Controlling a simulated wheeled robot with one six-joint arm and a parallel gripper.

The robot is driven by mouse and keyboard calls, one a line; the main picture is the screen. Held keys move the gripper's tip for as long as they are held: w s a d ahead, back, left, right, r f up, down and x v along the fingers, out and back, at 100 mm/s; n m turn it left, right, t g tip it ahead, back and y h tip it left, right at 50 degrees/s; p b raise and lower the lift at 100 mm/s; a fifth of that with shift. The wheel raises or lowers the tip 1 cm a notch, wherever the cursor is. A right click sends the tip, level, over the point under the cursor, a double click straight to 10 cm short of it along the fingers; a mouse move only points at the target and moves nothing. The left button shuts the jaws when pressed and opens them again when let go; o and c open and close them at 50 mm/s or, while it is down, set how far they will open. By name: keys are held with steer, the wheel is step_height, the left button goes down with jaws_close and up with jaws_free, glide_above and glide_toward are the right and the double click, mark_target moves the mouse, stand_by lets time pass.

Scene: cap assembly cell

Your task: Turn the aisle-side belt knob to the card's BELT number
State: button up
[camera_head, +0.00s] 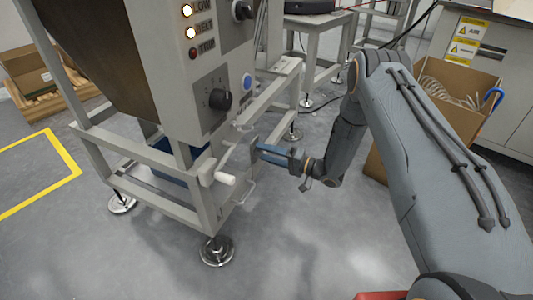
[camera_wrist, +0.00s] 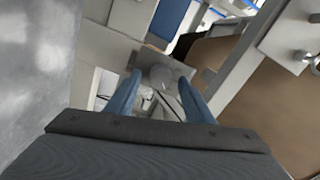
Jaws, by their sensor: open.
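A black knob (camera_head: 220,99) with small dial marks around it sits on the lower panel of the grey machine (camera_head: 170,60). Its setting is too small to read. A second black knob (camera_head: 243,10) sits higher, at the top edge. I cannot tell from any label which is the belt knob. No card with a BELT number can be made out. My gripper (camera_head: 262,150) is below and right of the lower knob, beside the machine's frame, with blue fingers. In the wrist view my gripper (camera_wrist: 155,95) is open, with a blurred grey rounded part (camera_wrist: 160,76) just beyond the fingertips.
A blue button (camera_head: 247,81) is right of the lower knob. LOW and BELT lamps (camera_head: 189,32) are lit; TRIP looks dark red. A cardboard box (camera_head: 450,95) stands right.

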steer(key=p+v, duration=0.2)
steer(key=v, duration=0.5)
steer(key=shift+d, duration=0.35)
